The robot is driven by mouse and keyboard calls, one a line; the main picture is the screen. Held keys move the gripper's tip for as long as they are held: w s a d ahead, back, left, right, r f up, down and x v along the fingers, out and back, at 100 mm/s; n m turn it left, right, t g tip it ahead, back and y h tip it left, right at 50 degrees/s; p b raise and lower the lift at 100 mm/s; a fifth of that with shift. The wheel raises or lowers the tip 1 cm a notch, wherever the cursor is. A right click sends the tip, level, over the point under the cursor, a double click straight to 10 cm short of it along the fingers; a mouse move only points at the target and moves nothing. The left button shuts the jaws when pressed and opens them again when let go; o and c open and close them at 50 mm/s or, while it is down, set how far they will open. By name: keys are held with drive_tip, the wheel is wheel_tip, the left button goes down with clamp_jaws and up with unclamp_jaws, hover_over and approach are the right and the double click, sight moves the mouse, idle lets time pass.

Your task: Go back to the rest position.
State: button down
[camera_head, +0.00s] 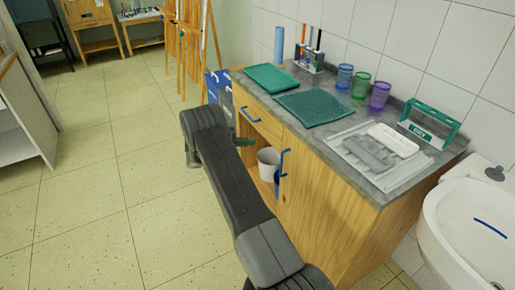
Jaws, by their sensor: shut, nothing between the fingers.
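My arm (232,185) reaches up from the bottom of the view to a bend in front of the wooden cabinet (330,205). My gripper does not show clearly; the arm hides what lies behind it. A small dark green piece (244,141) sticks out at the arm's right edge, and I cannot tell what it is. Nothing is visibly held.
The grey counter (340,133) carries two green trays (271,78), several cups (361,85), a marker holder (310,60), a drying tray (370,153) and a green-framed caddy (430,122). A white bin (268,163) stands in the cabinet. A sink (475,235) is right. The floor (95,210) is clear left.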

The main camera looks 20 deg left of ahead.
drive_tip(key=shift+w+a+r, duration=0.15)
drive_tip(key=shift+a, duration=0.85)
